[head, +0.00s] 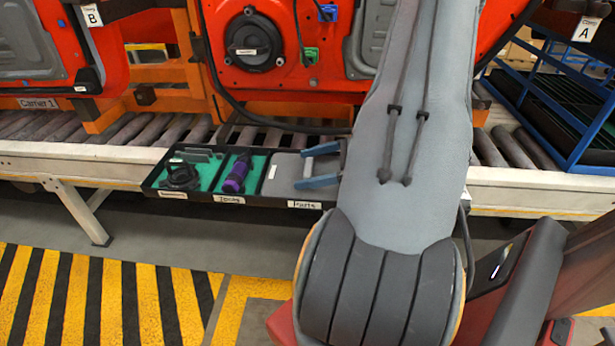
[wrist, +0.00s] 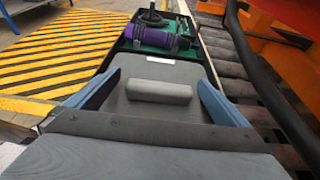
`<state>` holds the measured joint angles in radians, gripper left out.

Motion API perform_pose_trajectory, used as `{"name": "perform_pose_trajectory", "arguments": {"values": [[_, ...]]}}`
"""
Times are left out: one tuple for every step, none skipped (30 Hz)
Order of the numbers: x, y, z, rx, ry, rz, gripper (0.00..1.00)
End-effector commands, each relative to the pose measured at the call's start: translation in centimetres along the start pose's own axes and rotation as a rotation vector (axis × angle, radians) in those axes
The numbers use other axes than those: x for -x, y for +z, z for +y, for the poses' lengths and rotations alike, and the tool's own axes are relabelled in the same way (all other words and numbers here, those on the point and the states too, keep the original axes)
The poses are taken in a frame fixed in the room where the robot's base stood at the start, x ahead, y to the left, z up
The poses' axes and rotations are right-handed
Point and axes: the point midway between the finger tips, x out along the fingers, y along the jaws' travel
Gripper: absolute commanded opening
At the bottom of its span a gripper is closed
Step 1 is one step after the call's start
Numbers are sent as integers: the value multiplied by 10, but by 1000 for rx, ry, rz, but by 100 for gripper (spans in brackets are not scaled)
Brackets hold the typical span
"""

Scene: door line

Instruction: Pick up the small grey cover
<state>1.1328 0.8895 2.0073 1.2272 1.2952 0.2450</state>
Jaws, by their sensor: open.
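The small grey cover (wrist: 133,75) lies in the right compartment of the black tray; in the wrist view it is a flat grey plate with a raised rounded bar in its middle. It also shows in the head view (head: 283,172), partly hidden by my gripper. My gripper (head: 305,167) is open, its blue fingers spread over the tray's right compartment. In the wrist view my gripper (wrist: 160,82) has one finger on each side of the raised bar, apart from it. I cannot tell whether the fingertips touch the plate.
The black tray (head: 250,200) hangs at the front of the roller conveyor (head: 60,157). Its other compartments, lined green, hold a purple tool (head: 237,173) and a black part (head: 180,175). Orange-red car doors (head: 265,75) stand behind. A blue rack (head: 575,120) is at right.

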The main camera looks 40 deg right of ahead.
Motion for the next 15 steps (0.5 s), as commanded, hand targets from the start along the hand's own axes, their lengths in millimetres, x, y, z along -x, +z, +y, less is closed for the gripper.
{"name": "perform_pose_trajectory", "arguments": {"values": [[-1, 0, 0, 0, 0, 0, 100], [-2, 0, 0, 0, 0, 0, 100], [-2, 0, 0, 0, 0, 0, 100], [-2, 0, 0, 0, 0, 0, 100], [-2, 0, 0, 0, 0, 0, 100], [-2, 0, 0, 0, 0, 0, 100], [-2, 0, 0, 0, 1, 0, 97], [-2, 0, 0, 0, 1, 0, 92], [-2, 0, 0, 0, 1, 0, 85], [-2, 0, 0, 0, 1, 0, 80], [-2, 0, 0, 0, 1, 0, 75], [-2, 0, 0, 0, 1, 0, 68], [-2, 0, 0, 0, 1, 0, 63], [-2, 0, 0, 0, 1, 0, 58], [-2, 0, 0, 0, 1, 0, 51]]}}
